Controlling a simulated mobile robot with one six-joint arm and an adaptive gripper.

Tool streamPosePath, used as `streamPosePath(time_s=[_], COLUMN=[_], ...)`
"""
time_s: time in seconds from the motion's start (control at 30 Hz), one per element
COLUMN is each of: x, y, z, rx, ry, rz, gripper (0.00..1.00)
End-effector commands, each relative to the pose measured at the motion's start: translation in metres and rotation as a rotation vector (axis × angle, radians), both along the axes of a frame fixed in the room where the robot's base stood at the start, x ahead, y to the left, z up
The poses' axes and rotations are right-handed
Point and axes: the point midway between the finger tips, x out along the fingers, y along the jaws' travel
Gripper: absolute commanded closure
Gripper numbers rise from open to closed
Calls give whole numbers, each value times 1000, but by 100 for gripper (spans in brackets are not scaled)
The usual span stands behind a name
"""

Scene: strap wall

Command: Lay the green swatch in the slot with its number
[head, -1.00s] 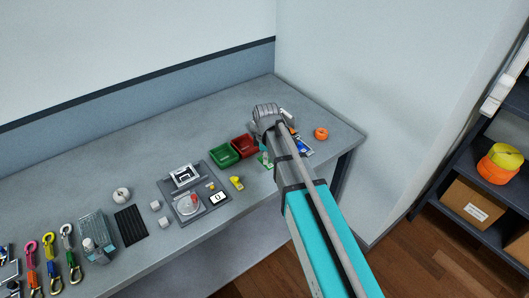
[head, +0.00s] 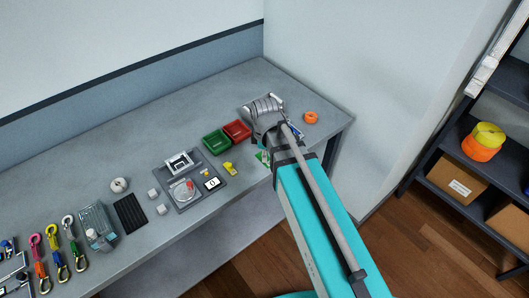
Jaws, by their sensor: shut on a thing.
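My gripper (head: 261,147) points down at the right part of the bench, mostly hidden behind my own wrist and arm. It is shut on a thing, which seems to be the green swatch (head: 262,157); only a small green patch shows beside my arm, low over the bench. I cannot tell whether the swatch touches the bench. A blue and white piece (head: 297,132) shows just past my wrist, partly covered. No slot numbers can be read from here.
A green bin (head: 216,143) and a red bin (head: 237,131) stand left of my wrist. Coloured straps with hooks (head: 55,255) lie far left. The back of the bench is clear.

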Motion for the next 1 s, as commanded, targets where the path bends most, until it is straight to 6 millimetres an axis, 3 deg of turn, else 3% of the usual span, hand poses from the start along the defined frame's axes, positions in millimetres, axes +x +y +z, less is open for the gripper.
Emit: streamPosePath(time_s=[0.4, 0.57, 0.77, 1.0], x=[1, 10, 43, 111], y=[0, -1, -7, -27], z=[0, -4, -17, -42], rx=[0, 0, 0, 0], ry=[0, 0, 0, 0], rz=[0, -1, -2, -3], gripper=[100, 100, 100, 100])
